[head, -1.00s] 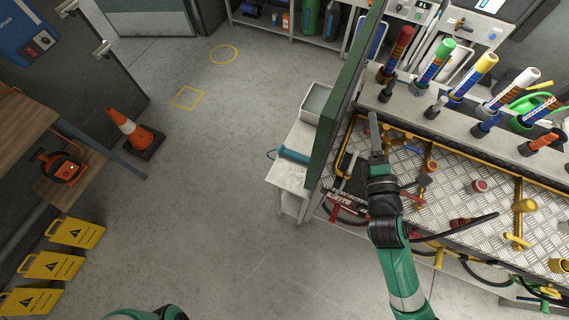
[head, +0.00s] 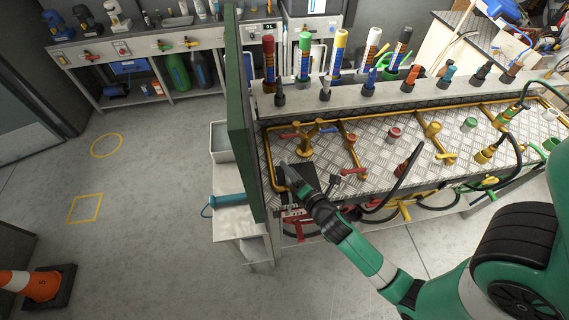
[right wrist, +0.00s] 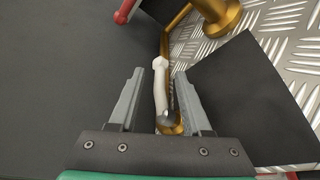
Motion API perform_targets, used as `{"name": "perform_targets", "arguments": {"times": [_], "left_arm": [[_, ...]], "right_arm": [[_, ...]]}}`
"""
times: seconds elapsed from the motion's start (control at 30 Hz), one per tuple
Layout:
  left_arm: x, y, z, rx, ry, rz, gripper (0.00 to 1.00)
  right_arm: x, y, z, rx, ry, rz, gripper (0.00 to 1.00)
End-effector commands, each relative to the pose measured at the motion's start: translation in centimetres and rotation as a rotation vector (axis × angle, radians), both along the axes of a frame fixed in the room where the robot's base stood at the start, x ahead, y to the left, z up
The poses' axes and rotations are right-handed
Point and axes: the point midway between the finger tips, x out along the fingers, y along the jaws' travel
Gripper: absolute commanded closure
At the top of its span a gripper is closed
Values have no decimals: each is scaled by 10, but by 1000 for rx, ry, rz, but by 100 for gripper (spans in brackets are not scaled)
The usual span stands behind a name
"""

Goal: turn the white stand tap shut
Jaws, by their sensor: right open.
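The white tap handle (right wrist: 160,88) shows in the right wrist view as a white lever above a round brass base (right wrist: 172,126). My right gripper (right wrist: 158,92) is open, with one finger on each side of the white handle. I see a gap between the left finger and the handle; the right finger is closer, and I cannot tell whether it touches. In the head view my right gripper (head: 283,176) is at the left end of the metal bench and hides the white handle. My left gripper is not in view.
A brass stand (head: 305,138) with red and blue levers rises just behind my gripper. A green panel (head: 241,135) stands close on the left. Brass pipes, several valves and a black hose (head: 397,177) lie on the checker-plate bench (head: 375,150) to the right.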

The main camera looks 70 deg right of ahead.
Motion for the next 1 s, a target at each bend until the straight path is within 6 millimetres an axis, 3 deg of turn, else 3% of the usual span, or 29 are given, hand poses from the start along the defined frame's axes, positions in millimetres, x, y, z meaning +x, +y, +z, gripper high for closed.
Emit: {"name": "perform_targets", "arguments": {"times": [0.2,0.5,0.53,0.8,1.0], "left_arm": [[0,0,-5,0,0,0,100],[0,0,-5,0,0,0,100],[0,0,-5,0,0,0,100],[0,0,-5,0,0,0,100],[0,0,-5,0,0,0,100]], "right_arm": [[25,-19,-7,0,-2,-1,52],[29,-22,-8,1,-1,1,52],[29,-22,-8,1,-1,1,53],[28,-22,-8,1,0,1,100],[28,-22,-8,0,0,1,100]]}}
